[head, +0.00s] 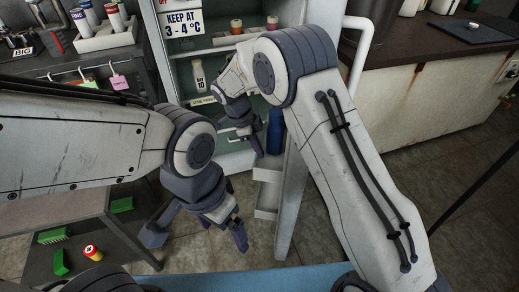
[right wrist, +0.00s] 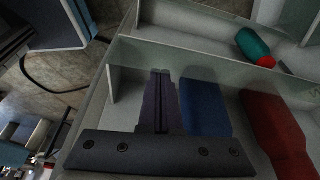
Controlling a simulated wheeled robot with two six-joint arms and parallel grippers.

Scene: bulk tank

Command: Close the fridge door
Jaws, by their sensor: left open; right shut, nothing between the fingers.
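The fridge (head: 178,75) stands open at the back centre of the head view. Its door (head: 290,200) is swung out toward me, with a white handle (head: 362,60) on its right side. A blue bottle (head: 276,130) stands in the door's inner shelf. My right gripper (head: 256,147) is shut and empty at the inner side of the door. In the right wrist view its fingers (right wrist: 160,82) reach over the door shelf, beside the blue bottle (right wrist: 205,107); contact cannot be told. My left gripper (head: 198,234) is open and empty, lower and left of the door.
A red bottle (right wrist: 275,125) and a teal item with a red end (right wrist: 255,47) also sit in the door shelves. A bench (head: 85,205) is at left, a dark-topped counter (head: 440,45) at right. Tiled floor (head: 245,245) shows below the door.

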